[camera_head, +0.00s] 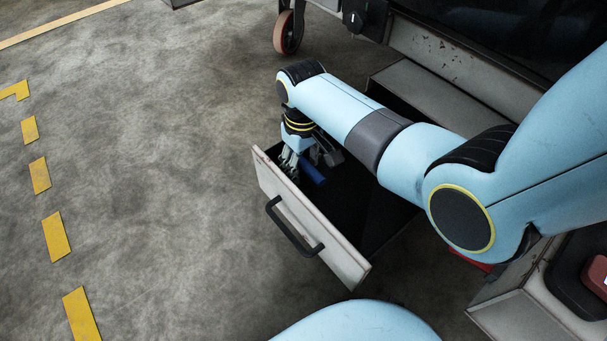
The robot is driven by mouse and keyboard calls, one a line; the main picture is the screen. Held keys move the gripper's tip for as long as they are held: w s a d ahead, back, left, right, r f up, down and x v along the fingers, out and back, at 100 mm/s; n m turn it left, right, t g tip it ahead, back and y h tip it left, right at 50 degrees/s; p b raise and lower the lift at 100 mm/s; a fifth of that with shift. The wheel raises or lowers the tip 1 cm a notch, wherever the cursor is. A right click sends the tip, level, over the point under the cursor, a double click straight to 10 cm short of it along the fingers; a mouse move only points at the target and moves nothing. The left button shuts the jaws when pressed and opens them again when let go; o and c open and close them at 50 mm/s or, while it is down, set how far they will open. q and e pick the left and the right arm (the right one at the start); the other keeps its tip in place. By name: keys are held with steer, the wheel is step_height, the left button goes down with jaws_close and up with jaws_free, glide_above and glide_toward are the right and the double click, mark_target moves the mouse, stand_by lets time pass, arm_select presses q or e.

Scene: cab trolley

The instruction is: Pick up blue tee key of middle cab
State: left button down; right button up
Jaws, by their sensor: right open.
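The blue tee key (312,172) lies in a pulled-out drawer, near its front left corner. Only part of its blue body shows; the rest is hidden by my right gripper. My right gripper (292,161) points down into the drawer beside the key, just behind the drawer front, with its fingers open. I cannot tell whether a finger touches the key. My left gripper is out of view.
The drawer front (325,236) has a dark handle (293,227). The trolley body (440,92) stands behind, with a caster wheel (288,33) at the top. A red object (598,277) sits at the right edge. The concrete floor on the left is clear, with yellow markings.

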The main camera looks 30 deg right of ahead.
jaws_close()
steer(key=shift+r, duration=0.1)
stand_by(0.7)
